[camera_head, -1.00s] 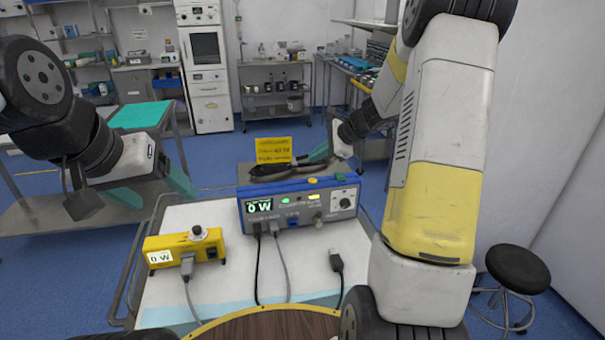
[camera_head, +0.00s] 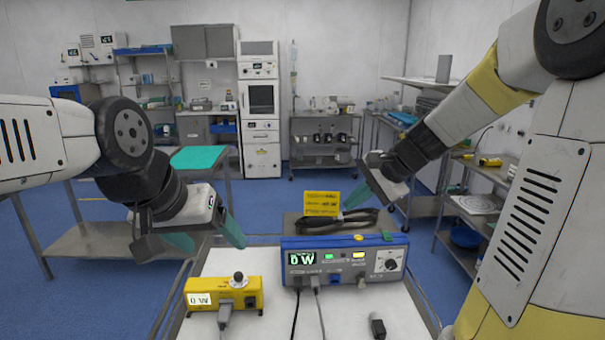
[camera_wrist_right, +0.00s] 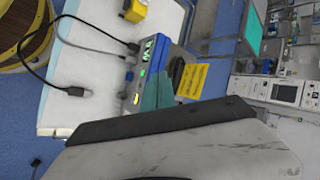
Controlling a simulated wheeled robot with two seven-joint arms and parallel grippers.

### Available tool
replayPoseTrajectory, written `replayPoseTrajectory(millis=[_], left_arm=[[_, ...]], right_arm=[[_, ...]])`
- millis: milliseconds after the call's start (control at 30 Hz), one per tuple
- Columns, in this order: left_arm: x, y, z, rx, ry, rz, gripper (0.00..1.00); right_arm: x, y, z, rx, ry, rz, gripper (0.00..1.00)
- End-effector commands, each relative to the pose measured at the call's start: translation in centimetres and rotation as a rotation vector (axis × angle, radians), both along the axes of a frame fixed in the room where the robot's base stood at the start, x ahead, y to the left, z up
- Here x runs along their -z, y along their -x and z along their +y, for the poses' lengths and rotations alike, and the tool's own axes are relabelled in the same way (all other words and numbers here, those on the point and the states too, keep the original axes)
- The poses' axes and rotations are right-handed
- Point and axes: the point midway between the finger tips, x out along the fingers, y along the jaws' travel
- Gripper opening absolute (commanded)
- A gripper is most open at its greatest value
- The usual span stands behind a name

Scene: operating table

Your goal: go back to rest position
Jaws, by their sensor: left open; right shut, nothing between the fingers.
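My left gripper (camera_head: 206,240) is in the head view at the left, its teal fingers spread apart and empty, above the table behind the yellow box. My right gripper (camera_head: 357,197) is shut and empty, raised near the yellow sign behind the blue device. Its closed teal fingers also show in the right wrist view (camera_wrist_right: 157,93), with the blue device beyond them. Both arms are raised over the sides of the table.
The blue-and-grey device (camera_head: 345,262) and a yellow box (camera_head: 223,294), both reading 0 W, stand on the white table. A loose black plug (camera_head: 377,327) lies at the front. A yellow sign (camera_head: 322,204) and coiled black cable (camera_head: 340,218) are behind the device.

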Motion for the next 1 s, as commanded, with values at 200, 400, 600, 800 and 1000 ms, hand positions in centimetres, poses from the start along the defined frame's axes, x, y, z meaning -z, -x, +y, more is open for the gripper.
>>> replayPoseTrajectory(millis=[200,400,600,800,1000], left_arm=[[0.0,0.0,0.0,0.0,0.0,0.0,0.76],[0.0,0.0,0.0,0.0,0.0,0.0,0.76],[0.0,0.0,0.0,0.0,0.0,0.0,0.76],[0.0,0.0,0.0,0.0,0.0,0.0,0.76],[0.0,0.0,0.0,0.0,0.0,0.0,0.76]], right_arm=[[-3.6,10.3,1.5,-0.352,0.312,-0.188,0.0],[-4.0,17.1,0.5,-0.592,0.581,-0.32,0.0],[-3.7,19.9,-0.6,-0.697,0.722,-0.377,0.0],[-3.6,20.2,-0.8,-0.712,0.742,-0.383,0.0],[-3.6,20.1,-0.7,-0.711,0.74,-0.382,0.0]])
